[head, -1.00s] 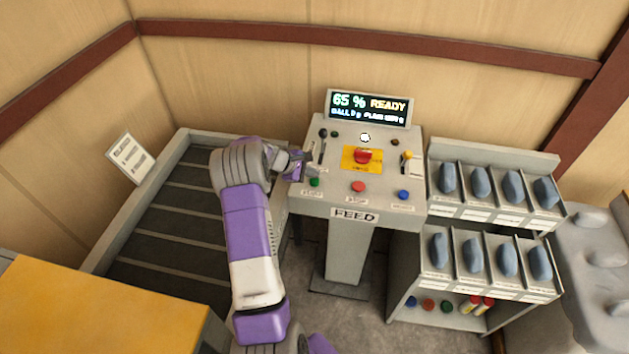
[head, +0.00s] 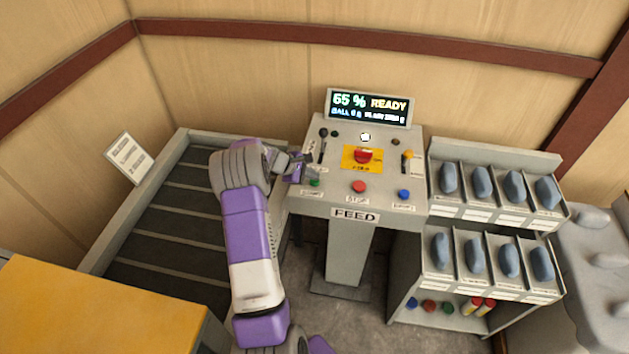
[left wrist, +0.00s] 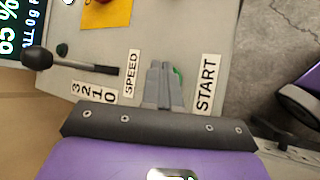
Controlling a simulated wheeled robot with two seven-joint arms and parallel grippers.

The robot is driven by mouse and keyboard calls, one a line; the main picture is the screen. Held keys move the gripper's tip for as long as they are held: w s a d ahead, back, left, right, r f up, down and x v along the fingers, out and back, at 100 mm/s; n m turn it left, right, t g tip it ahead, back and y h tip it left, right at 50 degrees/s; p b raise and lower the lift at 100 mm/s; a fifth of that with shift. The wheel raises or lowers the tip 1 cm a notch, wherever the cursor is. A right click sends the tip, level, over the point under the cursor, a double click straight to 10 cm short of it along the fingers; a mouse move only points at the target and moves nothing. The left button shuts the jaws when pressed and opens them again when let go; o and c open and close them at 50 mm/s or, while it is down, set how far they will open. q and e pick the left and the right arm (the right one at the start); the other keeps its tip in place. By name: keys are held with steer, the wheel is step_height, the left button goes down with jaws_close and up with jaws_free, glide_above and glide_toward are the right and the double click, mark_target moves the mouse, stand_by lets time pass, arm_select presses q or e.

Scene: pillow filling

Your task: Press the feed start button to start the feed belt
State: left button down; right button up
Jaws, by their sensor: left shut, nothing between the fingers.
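The feed console (head: 325,203) stands in the middle of the head view, with a sign reading FEED and a screen (head: 369,107) reading 65 % READY. The green start button (head: 315,183) is at its front left corner. My left gripper (head: 308,176) is shut and empty, with its tips at the green button. In the left wrist view the shut fingers (left wrist: 163,85) cover most of the green button (left wrist: 179,76), beside the START label (left wrist: 205,84). I cannot tell whether the tips touch it. My right gripper is not in view. The feed belt (head: 165,238) lies left of the console.
A red stop button (head: 359,187) and a blue button (head: 404,194) sit along the console front. A red emergency button (head: 362,156) is on a yellow plate. A speed lever (left wrist: 70,62) stands close to my left fingers. Bins (head: 492,208) stand at the right.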

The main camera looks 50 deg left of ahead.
mark_target(312, 181)
arm_select(q)
steer(key=shift+f+b, duration=0.3)
steer(key=shift+r, duration=0.1)
stand_by(0.5)
steer(key=shift+r+p, duration=0.5)
steer(key=shift+r, duration=0.3)
steer(key=shift+r+p, duration=1.6)
steer(key=shift+r, duration=0.95)
steer(key=shift+f, duration=0.1)
